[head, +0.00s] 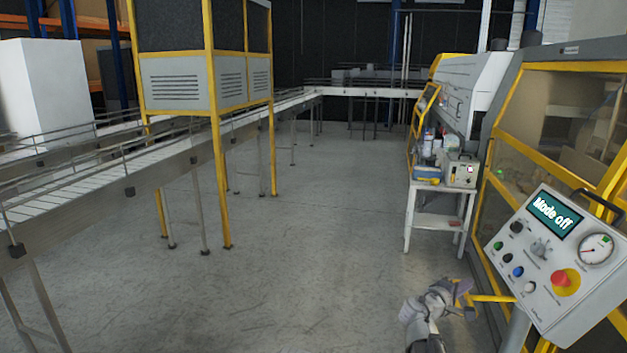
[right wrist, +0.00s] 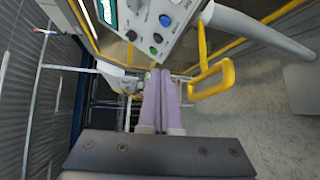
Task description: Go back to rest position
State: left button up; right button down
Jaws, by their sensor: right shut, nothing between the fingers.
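My right gripper (head: 463,291) is low in the head view, right of centre, left of and below the control panel (head: 512,258). In the right wrist view its two pale purple fingers (right wrist: 159,75) lie together with nothing between them. The panel's screen (head: 555,214) reads "Mode off". The panel also shows at the top of the right wrist view (right wrist: 172,14), apart from the fingers. My left gripper is not in view.
A yellow-framed machine (head: 602,180) stands behind the panel. A small white table (head: 436,222) with a box and bottles is beyond my gripper. A conveyor (head: 90,200) runs along the left. The grey floor (head: 300,270) between them is clear.

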jog(key=s+a+f+m+g+y+b, duration=0.25)
jog(key=s+a+f, duration=0.25)
jog(key=a+f, duration=0.3)
jog(key=s+a+f+m+g+y+b, duration=0.1)
jog(key=s+a+f+m+g+y, duration=0.1)
jog(key=s+a+f+y, duration=0.45)
pick_arm(q)
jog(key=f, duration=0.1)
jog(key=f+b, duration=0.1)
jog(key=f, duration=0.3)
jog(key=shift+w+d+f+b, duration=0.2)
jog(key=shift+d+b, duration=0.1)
jog(key=shift+b, duration=0.05)
pick_arm(e)
jog(key=s+a+f+g+y, duration=0.1)
jog(key=s+a+f, duration=0.2)
jog(key=a, duration=0.3)
jog(key=s+a+f+g+y, duration=0.1)
jog(key=s+a+f+g, duration=0.1)
jog(key=s+a, duration=0.4)
jog(key=s+a+f+g+y, duration=0.1)
jog(key=s+a+f+g, duration=0.1)
jog(key=s+a+f, duration=0.2)
jog(key=s+a, duration=0.1)
jog(key=a, duration=0.2)
jog(key=shift+f, duration=0.35)
